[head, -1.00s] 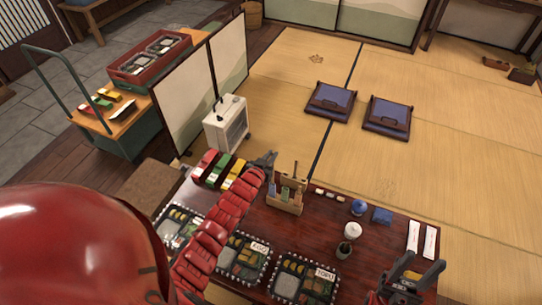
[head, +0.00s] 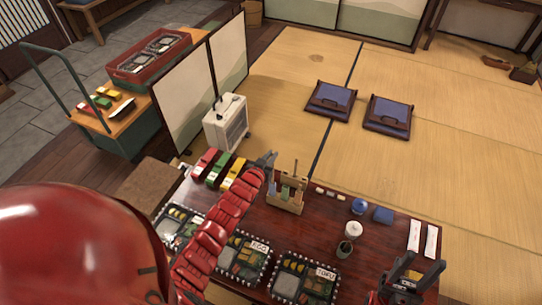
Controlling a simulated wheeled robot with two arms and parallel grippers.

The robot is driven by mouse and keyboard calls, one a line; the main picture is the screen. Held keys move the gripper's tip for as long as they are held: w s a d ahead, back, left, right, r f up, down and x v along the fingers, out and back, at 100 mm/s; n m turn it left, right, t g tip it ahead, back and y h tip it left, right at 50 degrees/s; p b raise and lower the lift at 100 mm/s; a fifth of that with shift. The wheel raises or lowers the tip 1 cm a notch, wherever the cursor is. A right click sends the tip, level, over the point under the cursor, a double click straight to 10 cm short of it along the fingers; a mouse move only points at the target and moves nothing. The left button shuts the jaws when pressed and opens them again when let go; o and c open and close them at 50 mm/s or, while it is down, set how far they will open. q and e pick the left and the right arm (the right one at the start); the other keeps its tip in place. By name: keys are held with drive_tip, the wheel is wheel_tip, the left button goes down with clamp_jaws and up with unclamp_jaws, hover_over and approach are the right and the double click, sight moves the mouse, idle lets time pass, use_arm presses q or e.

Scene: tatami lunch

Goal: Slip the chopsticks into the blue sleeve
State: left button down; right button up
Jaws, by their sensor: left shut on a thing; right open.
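A small wooden caddy (head: 286,207) stands at the far edge of the dark table, with thin upright pieces in it. A green sleeve and a bluish sleeve (head: 299,191) seem to stand in its slots, but they are too small to tell apart surely. My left gripper (head: 269,160) is just left of and above the caddy. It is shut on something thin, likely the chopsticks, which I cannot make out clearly. Whether they touch a sleeve cannot be told. My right gripper (head: 424,266) is open and empty over the table's near right corner.
Red, green and yellow boxes (head: 218,171) stand left of the caddy. Bento trays (head: 305,275) line the near edge.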

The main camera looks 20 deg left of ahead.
use_arm(q)
drive_tip(key=shift+f, duration=0.3)
idle(0.4)
drive_tip(key=shift+f+b, duration=0.85)
drive_tip(key=shift+b, duration=0.05)
drive_tip(key=shift+f, duration=0.1)
drive_tip(key=shift+f+b, duration=0.8)
drive_tip(key=shift+f, duration=0.1)
drive_tip(key=shift+f, duration=0.15)
drive_tip(key=shift+f+b, duration=0.85)
drive_tip(key=c, duration=0.8)
unclamp_jaws()
drive_tip(key=shift+c, duration=0.2)
drive_tip(key=shift+o, duration=0.4)
